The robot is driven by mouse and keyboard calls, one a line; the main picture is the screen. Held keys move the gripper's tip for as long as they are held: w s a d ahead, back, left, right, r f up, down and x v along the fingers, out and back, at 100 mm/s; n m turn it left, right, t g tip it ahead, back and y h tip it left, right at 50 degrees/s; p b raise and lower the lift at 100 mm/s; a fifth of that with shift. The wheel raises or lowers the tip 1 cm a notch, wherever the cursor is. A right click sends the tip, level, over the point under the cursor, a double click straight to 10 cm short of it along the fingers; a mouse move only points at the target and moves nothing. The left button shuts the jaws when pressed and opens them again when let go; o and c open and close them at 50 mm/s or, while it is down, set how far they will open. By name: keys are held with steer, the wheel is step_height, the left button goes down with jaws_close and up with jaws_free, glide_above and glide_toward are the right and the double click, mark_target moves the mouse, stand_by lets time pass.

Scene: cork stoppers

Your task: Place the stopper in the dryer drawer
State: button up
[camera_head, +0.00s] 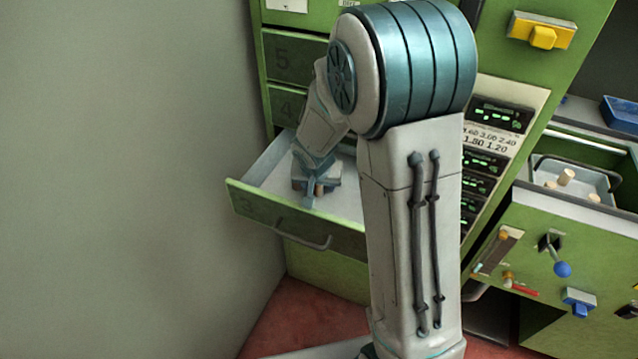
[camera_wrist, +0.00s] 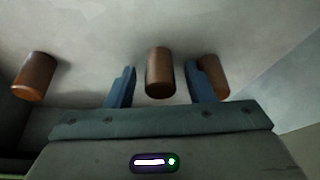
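The dryer drawer (camera_head: 268,211), a green-fronted drawer marked 3, stands pulled open in the head view, with a pale interior. My gripper (camera_head: 315,186) reaches down inside it. In the wrist view, my gripper's blue fingers stand apart, with a brown cork stopper (camera_wrist: 159,80) between them and a visible gap on each side. A second stopper (camera_wrist: 35,76) lies to the left, outside the fingers. A third stopper (camera_wrist: 214,76) is just right of the right finger, partly hidden by it. In the head view, a stopper (camera_head: 319,188) shows small beside the fingers, mostly hidden.
Closed drawers marked 5 (camera_head: 290,62) and 4 (camera_head: 286,106) sit above the open one. A grey wall (camera_head: 120,180) is close on the left. At the right, an open compartment holds a metal basket (camera_head: 548,176) with several stoppers. Levers and knobs (camera_head: 562,268) stick out below it.

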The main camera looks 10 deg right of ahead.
steer(key=shift+r, duration=0.1)
steer(key=shift+r, duration=0.2)
steer(key=p+v, duration=0.2)
steer(key=v, duration=1)
steer(key=s+d+r+n+g, duration=0.1)
steer(key=s+r, duration=0.1)
steer(key=s, duration=0.7)
steer(key=s+d+r+n+y, duration=0.1)
steer(key=s+d+r+n, duration=0.1)
steer(key=s, duration=0.7)
steer(key=shift+s+d+n+g, duration=0.3)
steer(key=shift+g, duration=0.1)
steer(key=shift+r, duration=0.1)
